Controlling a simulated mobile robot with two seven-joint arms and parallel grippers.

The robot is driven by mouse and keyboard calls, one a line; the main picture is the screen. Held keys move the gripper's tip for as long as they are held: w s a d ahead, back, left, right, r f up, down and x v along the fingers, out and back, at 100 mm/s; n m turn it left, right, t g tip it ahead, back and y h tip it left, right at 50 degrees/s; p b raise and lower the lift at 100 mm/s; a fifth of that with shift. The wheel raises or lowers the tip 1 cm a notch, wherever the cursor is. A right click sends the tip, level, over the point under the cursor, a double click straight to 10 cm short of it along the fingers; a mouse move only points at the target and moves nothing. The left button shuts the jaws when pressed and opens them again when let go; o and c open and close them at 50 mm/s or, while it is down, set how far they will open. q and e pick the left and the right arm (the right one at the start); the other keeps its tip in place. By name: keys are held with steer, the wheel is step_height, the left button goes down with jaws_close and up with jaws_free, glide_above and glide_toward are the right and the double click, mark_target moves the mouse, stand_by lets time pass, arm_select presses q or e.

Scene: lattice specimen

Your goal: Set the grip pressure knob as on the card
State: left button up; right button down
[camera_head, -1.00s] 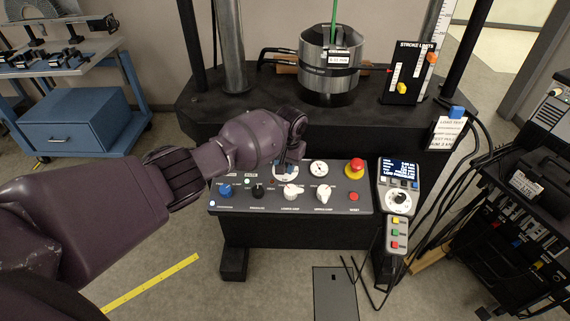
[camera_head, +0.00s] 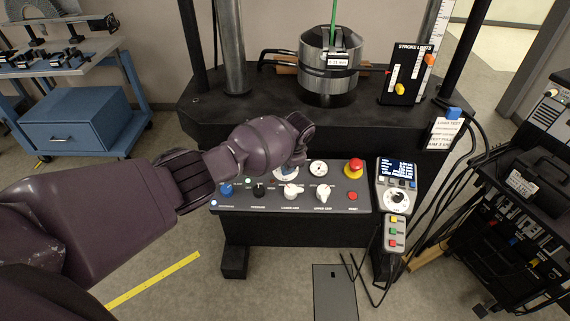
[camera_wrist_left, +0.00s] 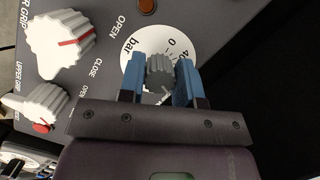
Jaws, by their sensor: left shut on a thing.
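The grip pressure knob (camera_wrist_left: 160,70) is a small grey ribbed knob on a white round dial (camera_wrist_left: 148,40) marked "bar", with "0" and "40" showing. My left gripper (camera_wrist_left: 160,78) has its blue fingers on both sides of the knob and is shut on it. In the head view my left gripper (camera_head: 293,162) covers most of the dial (camera_head: 283,174). The knob's pointer is hard to make out. The card (camera_head: 443,134) is white with dark print, at the right under a blue block; its lines are too small to read surely. My right gripper is out of view.
A handheld controller (camera_head: 396,188) with a screen stands right. Cables hang beside it.

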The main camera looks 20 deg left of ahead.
mark_target(292, 176)
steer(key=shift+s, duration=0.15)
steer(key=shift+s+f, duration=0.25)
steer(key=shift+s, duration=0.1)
arm_select(q)
steer(key=o, duration=0.9)
steer(key=shift+r, duration=0.25)
steer(key=p+v, duration=0.2)
steer(key=v, duration=0.8)
steer(key=shift+s+d+r, duration=0.1)
steer(key=shift+d, duration=0.05)
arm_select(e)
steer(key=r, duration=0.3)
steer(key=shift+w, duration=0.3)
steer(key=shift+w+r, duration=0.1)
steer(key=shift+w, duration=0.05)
